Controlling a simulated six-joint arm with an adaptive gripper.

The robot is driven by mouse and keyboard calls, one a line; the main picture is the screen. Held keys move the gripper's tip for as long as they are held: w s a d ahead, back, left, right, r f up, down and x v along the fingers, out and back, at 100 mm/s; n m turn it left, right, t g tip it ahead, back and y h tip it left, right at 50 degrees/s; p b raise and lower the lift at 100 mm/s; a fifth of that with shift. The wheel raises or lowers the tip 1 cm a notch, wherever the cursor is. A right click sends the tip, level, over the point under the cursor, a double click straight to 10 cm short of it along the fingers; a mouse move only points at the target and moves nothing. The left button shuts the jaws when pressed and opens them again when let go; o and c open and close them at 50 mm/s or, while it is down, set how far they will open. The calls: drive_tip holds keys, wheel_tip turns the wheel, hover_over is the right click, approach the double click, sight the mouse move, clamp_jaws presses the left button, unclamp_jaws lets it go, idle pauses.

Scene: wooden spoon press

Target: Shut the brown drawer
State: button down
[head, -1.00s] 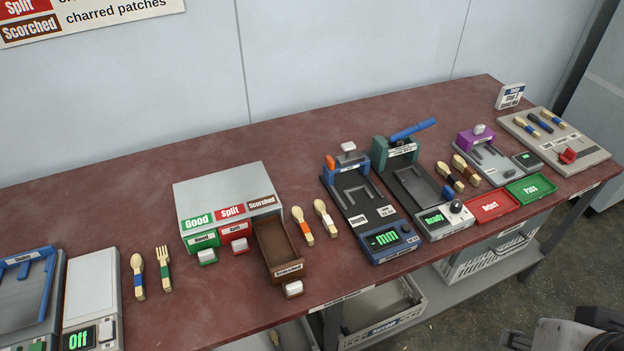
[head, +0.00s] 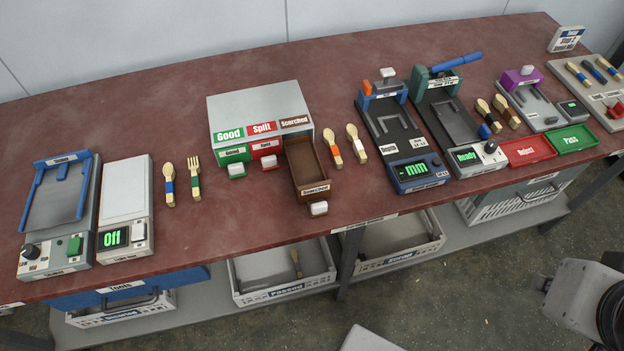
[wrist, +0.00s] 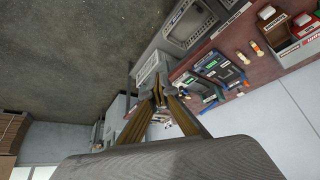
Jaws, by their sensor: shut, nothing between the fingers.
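The brown drawer (head: 308,167) is pulled well out of the front of the grey cabinet (head: 253,104), under the Scorched label. It looks empty, and its white handle (head: 319,208) points toward the table's front edge. The green drawer (head: 234,155) and the red drawer (head: 266,147) beside it are shut. In the wrist view the brown drawer (wrist: 282,46) shows small at the upper right. My gripper (wrist: 159,92) is shut and empty, far from the cabinet. In the head view only part of my arm shows at the lower right; the gripper is not seen there.
An orange-banded spoon (head: 332,147) and a white-banded spoon (head: 356,143) lie just right of the drawer. A blue press (head: 395,140) stands further right. A blue-banded spoon (head: 169,185) and a fork (head: 194,178) lie left of the cabinet. The table before the drawer is clear.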

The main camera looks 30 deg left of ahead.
drive_tip(key=w+a+f+n, duration=0.4)
drive_tip(key=w+f+n, duration=0.3)
drive_tip(key=w, duration=0.1)
drive_tip(key=w+a+f+n, duration=0.4)
drive_tip(key=w+f+n, duration=0.3)
drive_tip(key=a+f+n+y, duration=0.35)
drive_tip(key=a+n, duration=0.25)
drive_tip(key=a, duration=0.4)
drive_tip(key=s+a+n+g+y, duration=0.4)
drive_tip(key=s+a, duration=0.4)
drive_tip(key=s, duration=0.2)
drive_tip(key=shift+a+n+g, duration=0.2)
drive_tip(key=shift+n+g, duration=0.2)
drive_tip(key=shift+n, duration=0.5)
drive_tip(key=shift+a+f, duration=0.1)
drive_tip(key=shift+f, duration=0.15)
